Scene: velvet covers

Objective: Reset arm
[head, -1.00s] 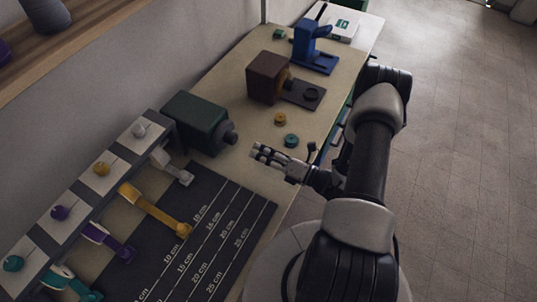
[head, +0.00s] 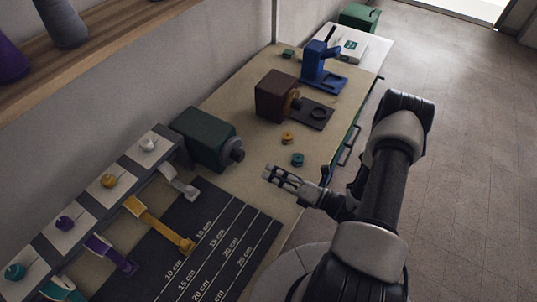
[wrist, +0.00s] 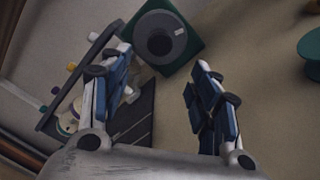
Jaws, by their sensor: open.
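My gripper (head: 283,178) is open and empty above the workbench, near its right edge in the head view. In the wrist view my gripper's two fingers (wrist: 160,90) stand apart with nothing between them. My arm reaches in from the lower right. The green box with a dark round knob (head: 206,138) stands to the left of the gripper in the head view; in the wrist view its dark round end (wrist: 160,38) shows beyond the fingers.
A teal spool (head: 297,160) and a yellow spool (head: 287,138) lie just beyond the gripper. A brown device (head: 276,95) and a blue press (head: 320,62) stand farther back. A dark mat with centimetre marks (head: 225,240) and a ribbon rack (head: 108,180) are at the left front.

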